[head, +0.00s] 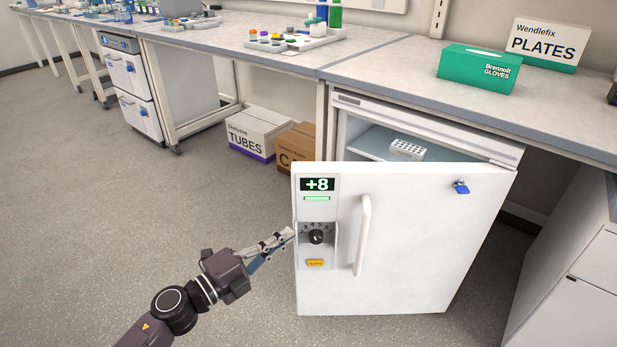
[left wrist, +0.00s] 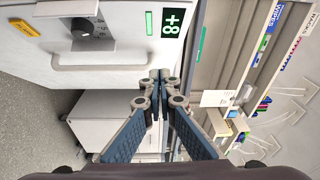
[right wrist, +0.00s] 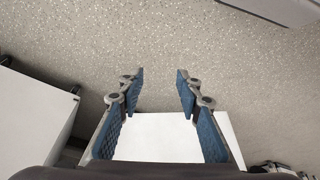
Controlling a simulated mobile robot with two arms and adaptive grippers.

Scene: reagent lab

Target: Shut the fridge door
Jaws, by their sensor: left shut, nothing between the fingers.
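The white fridge door (head: 410,230) stands open in the head view, its free edge at the left and its upright handle (head: 362,235) on the front. A display reading +8 (head: 317,184) and a black dial (head: 316,237) are on its left part. Behind it the fridge (head: 435,128) is open at the top. My left gripper (head: 289,235) is shut and empty, its tips at the door's left edge; I cannot tell whether they touch. In the left wrist view its tips (left wrist: 160,76) lie beside the door (left wrist: 50,60). My right gripper (right wrist: 160,76) is open and empty above the floor.
A white rack (head: 407,150) sits on the fridge shelf. A tubes box (head: 258,134) and a brown carton (head: 297,146) stand under the bench, left of the fridge. White drawers (head: 575,290) stand at the right. The grey floor (head: 110,220) at left is clear.

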